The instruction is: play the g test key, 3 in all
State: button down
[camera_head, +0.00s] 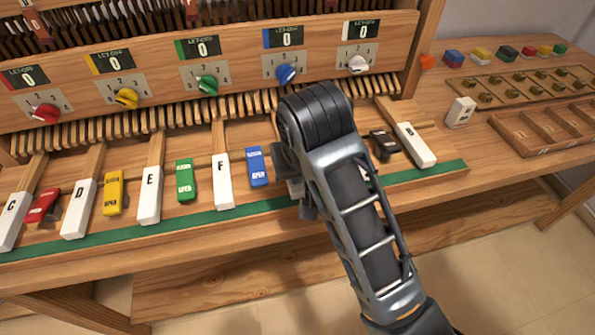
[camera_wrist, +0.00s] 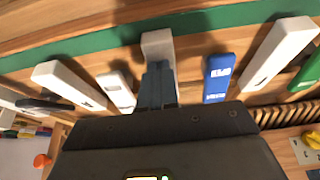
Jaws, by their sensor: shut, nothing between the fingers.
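A white key (camera_wrist: 157,42), in the place of G between the blue block and a white block, shows in the wrist view. Its letter is hidden by my gripper (camera_wrist: 159,70), whose fingers are shut and empty over it. I cannot tell whether they touch the key. In the head view my gripper (camera_head: 298,188) and arm hide most of this key. The counters in the row, including the white-marked one (camera_head: 362,30) and the blue-marked one (camera_head: 287,36), all read 0.
To the left stand the F key (camera_head: 222,182) and a blue block (camera_head: 257,166). To the right are a white block (camera_wrist: 117,92), a black block (camera_head: 384,145) and a white key (camera_head: 415,146). A green strip (camera_head: 150,231) runs along the front. Coloured knobs stand behind.

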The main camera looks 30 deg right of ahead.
jog(key=shift+r, duration=0.25)
jog(key=shift+r+p, duration=0.65)
jog(key=shift+p, duration=0.5)
